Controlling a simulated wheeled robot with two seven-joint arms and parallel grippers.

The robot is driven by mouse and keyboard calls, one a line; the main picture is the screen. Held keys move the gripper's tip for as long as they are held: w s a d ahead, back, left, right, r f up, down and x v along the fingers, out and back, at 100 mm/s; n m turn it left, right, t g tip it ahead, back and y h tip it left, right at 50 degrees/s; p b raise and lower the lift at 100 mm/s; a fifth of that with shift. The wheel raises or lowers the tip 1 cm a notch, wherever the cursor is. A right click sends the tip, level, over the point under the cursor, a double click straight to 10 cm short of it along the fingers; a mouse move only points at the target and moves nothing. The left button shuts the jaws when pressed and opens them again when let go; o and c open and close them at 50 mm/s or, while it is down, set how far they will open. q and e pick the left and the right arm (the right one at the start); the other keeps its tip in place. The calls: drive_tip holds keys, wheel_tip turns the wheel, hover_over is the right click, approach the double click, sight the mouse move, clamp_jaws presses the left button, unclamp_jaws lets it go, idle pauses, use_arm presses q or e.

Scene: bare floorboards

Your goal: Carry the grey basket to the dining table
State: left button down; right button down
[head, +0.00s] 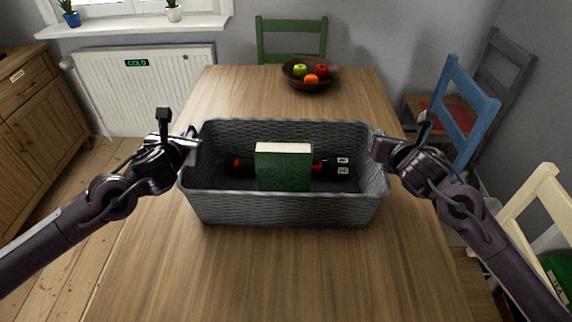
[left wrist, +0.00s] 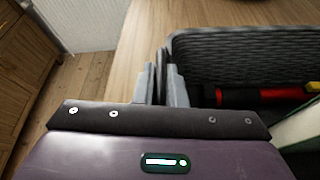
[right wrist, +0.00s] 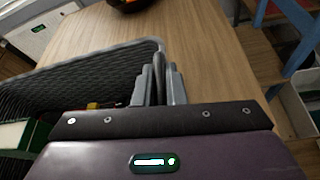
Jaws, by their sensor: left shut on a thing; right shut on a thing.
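The grey woven basket (head: 285,208) is over the near-middle part of the wooden dining table (head: 290,270). I cannot tell whether its base touches the tabletop. Inside it a green book (head: 284,168) stands upright in front of a dark and red tube-like thing (head: 238,166). My left gripper (head: 190,147) is shut on the basket's left end rim; the rim between its fingers also shows in the left wrist view (left wrist: 163,80). My right gripper (head: 380,147) is shut on the right end rim, also seen in the right wrist view (right wrist: 158,80).
A brown bowl of fruit (head: 311,83) stands at the table's far end. A green chair (head: 291,42) is behind it; a blue chair (head: 465,105) and a cream chair (head: 525,205) are at the right. A wooden cabinet (head: 25,130) and white radiator (head: 150,90) are at the left.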

use_arm(q)
drive_tip(key=c, duration=1.5)
unclamp_jaws()
drive_tip(key=shift+s+r, duration=0.1)
drive_tip(key=shift+s, duration=0.05)
use_arm(e)
drive_tip(key=c, duration=1.5)
unclamp_jaws()
drive_tip(key=shift+s+r, duration=0.1)
drive_tip(key=shift+s, duration=0.05)
use_arm(q)
drive_tip(key=v, duration=1.1)
drive_tip(key=shift+s+r, duration=0.15)
drive_tip(key=shift+s, duration=0.3)
use_arm(e)
drive_tip(key=v, duration=1.2)
